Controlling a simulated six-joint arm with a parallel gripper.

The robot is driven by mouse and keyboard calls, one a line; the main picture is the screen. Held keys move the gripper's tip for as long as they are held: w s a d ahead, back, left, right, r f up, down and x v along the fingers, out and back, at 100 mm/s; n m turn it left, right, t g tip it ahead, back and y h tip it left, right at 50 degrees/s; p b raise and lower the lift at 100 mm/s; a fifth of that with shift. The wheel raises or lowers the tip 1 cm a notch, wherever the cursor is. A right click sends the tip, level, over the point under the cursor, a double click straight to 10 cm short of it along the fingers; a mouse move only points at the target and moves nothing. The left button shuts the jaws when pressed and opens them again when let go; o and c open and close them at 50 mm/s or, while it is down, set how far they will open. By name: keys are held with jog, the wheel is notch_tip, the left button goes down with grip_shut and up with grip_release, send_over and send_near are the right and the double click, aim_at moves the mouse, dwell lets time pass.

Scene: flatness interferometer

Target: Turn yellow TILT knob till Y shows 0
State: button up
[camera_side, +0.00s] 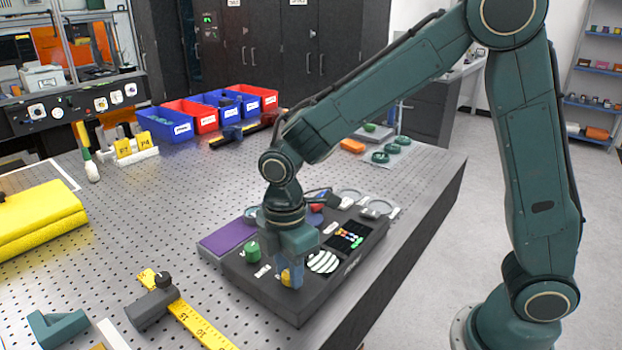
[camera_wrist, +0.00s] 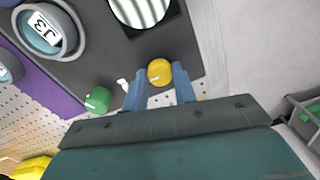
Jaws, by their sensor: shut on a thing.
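The yellow TILT knob (camera_side: 286,276) sits on the near part of the dark interferometer box (camera_side: 262,291). It also shows in the wrist view (camera_wrist: 159,72). My gripper (camera_side: 292,278) points down over the box, its blue fingers (camera_wrist: 160,84) on either side of the knob and shut on it. A small display (camera_side: 347,240) with coloured marks is on the box; its Y value is too small to read.
A green knob (camera_side: 252,250) stands near the yellow one, also in the wrist view (camera_wrist: 98,99). A purple pad (camera_side: 222,238) lies along the box. A yellow ruler (camera_side: 195,322) and a dark clamp (camera_side: 150,308) lie on the perforated table at the front.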

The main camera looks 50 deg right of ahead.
jog(key=m, duration=1.1)
jog(key=shift+m, duration=0.4)
dwell(0.3)
jog(key=o, duration=1)
jog(key=shift+r, duration=0.15)
notch_tip(320, 180, up, 14)
jog(key=shift+d+f, duration=0.2)
dwell(1.0)
